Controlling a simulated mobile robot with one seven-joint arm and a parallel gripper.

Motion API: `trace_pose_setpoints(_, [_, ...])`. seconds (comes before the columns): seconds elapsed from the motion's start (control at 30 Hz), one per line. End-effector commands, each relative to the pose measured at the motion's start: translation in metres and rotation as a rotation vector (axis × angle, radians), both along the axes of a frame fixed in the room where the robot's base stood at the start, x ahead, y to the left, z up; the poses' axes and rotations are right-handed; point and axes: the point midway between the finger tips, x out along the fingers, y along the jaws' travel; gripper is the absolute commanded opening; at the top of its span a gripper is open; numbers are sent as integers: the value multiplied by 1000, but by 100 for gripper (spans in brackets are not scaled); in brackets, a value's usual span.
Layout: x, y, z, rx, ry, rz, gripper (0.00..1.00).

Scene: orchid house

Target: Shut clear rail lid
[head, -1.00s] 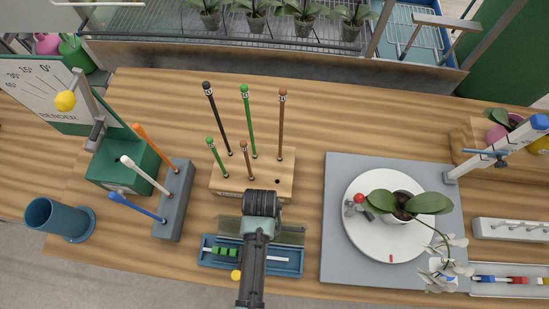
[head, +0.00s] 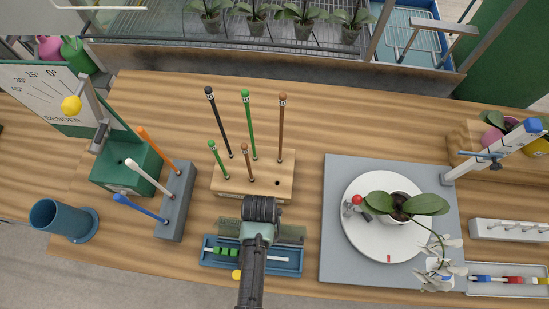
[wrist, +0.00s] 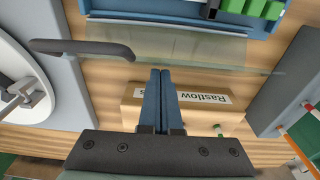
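The blue rail tray (head: 286,267) sits at the front of the bench, with green pieces (head: 226,251) on its rail; my arm hides its middle. Its clear lid (head: 291,233) stands open along the tray's back side, leaving the inside uncovered. In the wrist view the lid (wrist: 200,48) is a see-through sheet with a dark bar-like handle (wrist: 85,48) at one end. My gripper (wrist: 160,72) has its two blue fingers together with nothing visible between them. The fingertips are close to the lid's free edge; I cannot tell if they touch it.
A wooden block (head: 230,185) with upright coloured sticks stands just behind the lid. A grey holder (head: 177,205) with sticks is left of the tray. A grey board (head: 335,225) with a turntable and potted orchid is to the right.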

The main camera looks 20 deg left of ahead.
Motion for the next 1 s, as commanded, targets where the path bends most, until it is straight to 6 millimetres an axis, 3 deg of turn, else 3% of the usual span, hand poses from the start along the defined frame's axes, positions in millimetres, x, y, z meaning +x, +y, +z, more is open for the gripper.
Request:
trace_pose_setpoints(0.03, [-40, -12, -18, -33, 106, -1, 0])
trace_pose_setpoints(1.0, [-34, -9, 44, -27, 91, 0, 0])
